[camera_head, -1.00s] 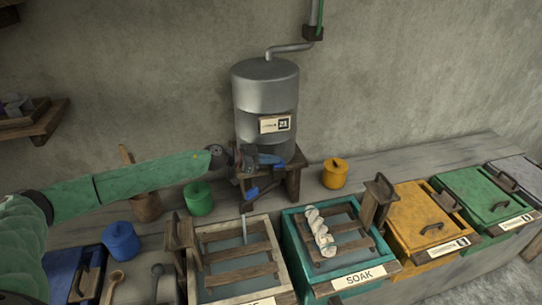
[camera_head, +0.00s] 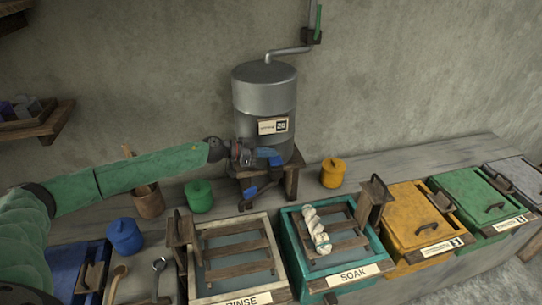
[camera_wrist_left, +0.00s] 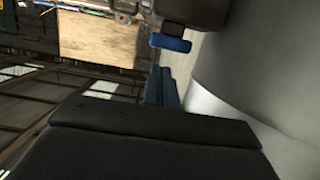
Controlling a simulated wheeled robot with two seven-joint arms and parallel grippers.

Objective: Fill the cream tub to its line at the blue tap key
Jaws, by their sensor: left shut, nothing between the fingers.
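The cream tub (camera_head: 268,292), labelled RINSE, stands at the bench front with dark slats across it and grey-blue water between them. Its fill line cannot be made out. The blue tap key (camera_head: 250,191) is below the grey drum (camera_head: 265,95), above the tub's back edge; a bright blue piece, likely the key, shows in the left wrist view (camera_wrist_left: 170,42). No stream falls from the tap. My left gripper (camera_head: 272,157) is shut and empty in front of the drum's lower part, above the key and apart from it. Its blue fingers show in the left wrist view (camera_wrist_left: 160,86). My right gripper is out of view.
The teal SOAK tub (camera_head: 292,228) with a white twisted skein (camera_head: 317,230) adjoins on the right, then yellow (camera_head: 418,222) and green (camera_head: 475,195) lidded tubs. Green (camera_head: 198,196), blue (camera_head: 124,238) and yellow (camera_head: 333,173) pots stand on the bench. A wooden stand (camera_head: 291,178) carries the drum.

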